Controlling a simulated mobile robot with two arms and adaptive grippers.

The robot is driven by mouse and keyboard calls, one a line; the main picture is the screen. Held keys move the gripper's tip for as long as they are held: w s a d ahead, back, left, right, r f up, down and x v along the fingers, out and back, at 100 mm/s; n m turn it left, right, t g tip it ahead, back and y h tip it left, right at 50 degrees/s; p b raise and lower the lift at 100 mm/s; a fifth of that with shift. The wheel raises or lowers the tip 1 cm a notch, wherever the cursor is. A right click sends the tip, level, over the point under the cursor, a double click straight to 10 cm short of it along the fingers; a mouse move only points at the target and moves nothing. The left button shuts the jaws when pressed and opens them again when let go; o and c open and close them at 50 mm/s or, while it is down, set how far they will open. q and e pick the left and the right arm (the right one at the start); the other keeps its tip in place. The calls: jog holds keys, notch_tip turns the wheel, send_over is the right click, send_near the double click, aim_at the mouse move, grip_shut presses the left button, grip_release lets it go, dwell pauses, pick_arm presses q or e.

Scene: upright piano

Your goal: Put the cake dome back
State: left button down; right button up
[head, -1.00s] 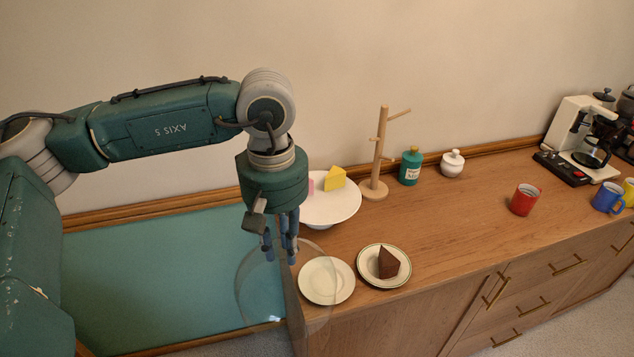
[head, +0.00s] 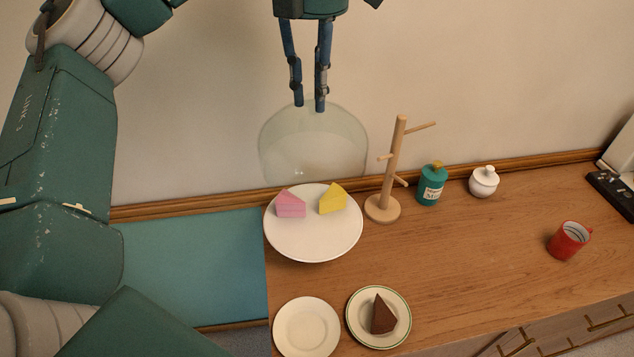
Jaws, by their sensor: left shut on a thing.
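The clear cake dome (head: 312,140) hangs upright from my left gripper (head: 310,106), which is shut on its top. In the picture the dome's lower edge reaches the far rim of the white cake stand (head: 310,245); its exact height and depth over the stand are hard to tell. The stand is on the sideboard's left end. It bears a pink cake slice (head: 290,204) and a yellow cake slice (head: 332,198), both uncovered. My right gripper is not in view.
A wooden mug tree (head: 390,170) stands close right of the stand. Beyond it are a teal bottle (head: 432,187) and a white lidded pot (head: 484,182). In front are an empty plate (head: 307,328) and a plate with chocolate cake (head: 384,315). A red mug (head: 568,240) stands at right.

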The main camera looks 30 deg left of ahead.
aim_at(311, 113)
pick_arm(q)
notch_tip(311, 113, down, 7)
jog(key=shift+s+a+f+b, duration=0.1)
jog(key=shift+f+b, duration=0.1)
jog(key=shift+b, duration=0.15)
notch_tip(311, 113, down, 10)
jog(key=p, duration=0.1)
jog(key=shift+r, duration=0.2)
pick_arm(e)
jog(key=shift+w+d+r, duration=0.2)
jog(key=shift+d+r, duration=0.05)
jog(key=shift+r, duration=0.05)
pick_arm(q)
jog(key=shift+f, duration=0.15)
jog(key=c, duration=1.5)
grip_release()
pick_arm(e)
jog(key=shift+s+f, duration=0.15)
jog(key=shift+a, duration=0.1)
